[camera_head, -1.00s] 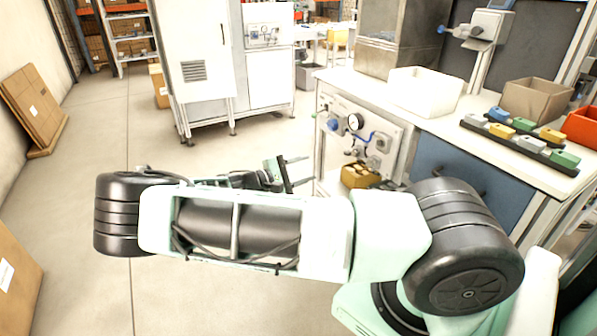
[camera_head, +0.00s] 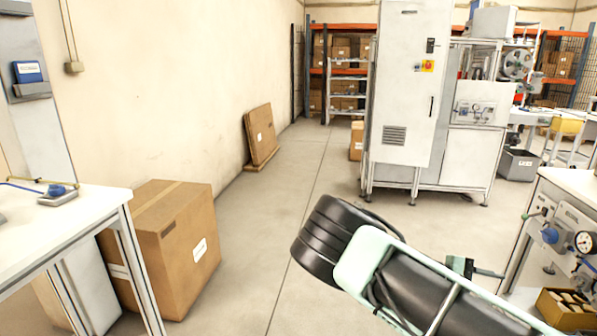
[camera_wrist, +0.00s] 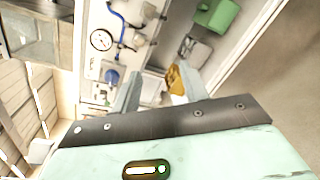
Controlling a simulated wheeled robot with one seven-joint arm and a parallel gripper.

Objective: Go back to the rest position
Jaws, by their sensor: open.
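My gripper (camera_wrist: 163,92) shows in the wrist view with its two grey fingers apart and nothing between them. Beyond the fingers are the gauge panel (camera_wrist: 92,62) of a workbench and a yellow bin (camera_wrist: 177,80). In the head view my arm reaches across the lower right, and the end of my gripper (camera_head: 490,272) shows just behind it, in front of the bench panel. Most of the gripper is hidden by the arm there.
A white table (camera_head: 60,222) and a large cardboard box (camera_head: 180,240) stand at the left. A white cabinet (camera_head: 405,90) stands at the back. The bench with the gauge panel (camera_head: 570,225) is at the right. Open floor (camera_head: 310,180) lies between.

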